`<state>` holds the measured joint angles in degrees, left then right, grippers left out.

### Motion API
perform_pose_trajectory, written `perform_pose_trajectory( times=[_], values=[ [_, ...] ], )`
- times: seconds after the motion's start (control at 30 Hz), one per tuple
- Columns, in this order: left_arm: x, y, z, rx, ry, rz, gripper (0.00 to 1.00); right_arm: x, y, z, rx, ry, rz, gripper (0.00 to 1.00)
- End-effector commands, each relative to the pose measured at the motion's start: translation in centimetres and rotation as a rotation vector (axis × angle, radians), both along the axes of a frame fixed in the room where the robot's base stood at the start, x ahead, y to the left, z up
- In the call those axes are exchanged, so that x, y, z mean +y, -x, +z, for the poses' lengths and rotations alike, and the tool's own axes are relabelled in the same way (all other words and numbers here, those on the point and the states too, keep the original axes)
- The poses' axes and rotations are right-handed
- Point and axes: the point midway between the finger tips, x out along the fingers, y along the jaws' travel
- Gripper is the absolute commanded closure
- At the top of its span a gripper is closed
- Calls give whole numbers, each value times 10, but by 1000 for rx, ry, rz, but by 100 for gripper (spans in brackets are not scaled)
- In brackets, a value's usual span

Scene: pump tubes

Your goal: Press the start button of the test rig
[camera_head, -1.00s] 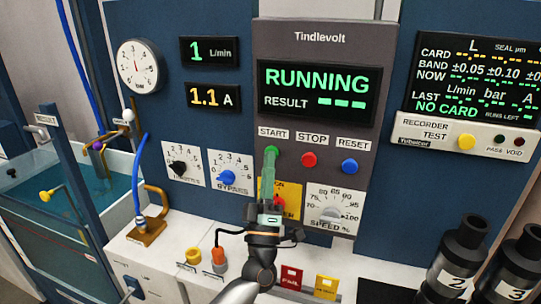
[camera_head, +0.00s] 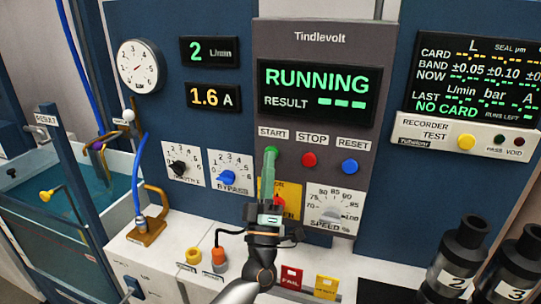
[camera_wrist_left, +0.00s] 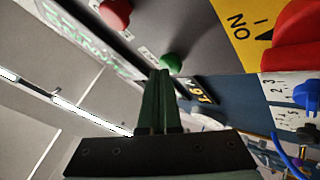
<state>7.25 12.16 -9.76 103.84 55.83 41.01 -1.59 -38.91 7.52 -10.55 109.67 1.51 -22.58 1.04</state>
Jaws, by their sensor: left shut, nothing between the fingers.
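The test rig's grey panel (camera_head: 310,35) shows RUNNING on its display (camera_head: 317,92), with dashes after RESULT. The green start button (camera_wrist_left: 173,62) shows in the left wrist view, just beyond my fingertips. My left gripper (camera_head: 270,154) is shut and empty, its green fingers pointing up at the spot below the START label (camera_head: 273,133). In the head view the fingertips mostly cover the button. In the wrist view the tips (camera_wrist_left: 160,76) are very close to it; I cannot tell whether they touch. My right gripper is out of view.
A red stop button (camera_head: 309,159) and a blue reset button (camera_head: 350,166) sit to the right. A speed dial (camera_head: 334,208) and a red-and-yellow switch (camera_head: 282,202) are below. Numbered black cylinders (camera_head: 450,270) stand at the lower right; a water tank (camera_head: 105,185) is at left.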

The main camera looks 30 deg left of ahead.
Motion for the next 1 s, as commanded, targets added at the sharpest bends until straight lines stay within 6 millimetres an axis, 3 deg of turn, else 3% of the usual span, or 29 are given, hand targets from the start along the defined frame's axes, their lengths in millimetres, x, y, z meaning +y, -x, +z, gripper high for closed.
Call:
perform_pose_trajectory(
  times=[1.0],
  values=[
    [3,-8,3,0,0,0,100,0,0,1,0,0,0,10]
  ],
)
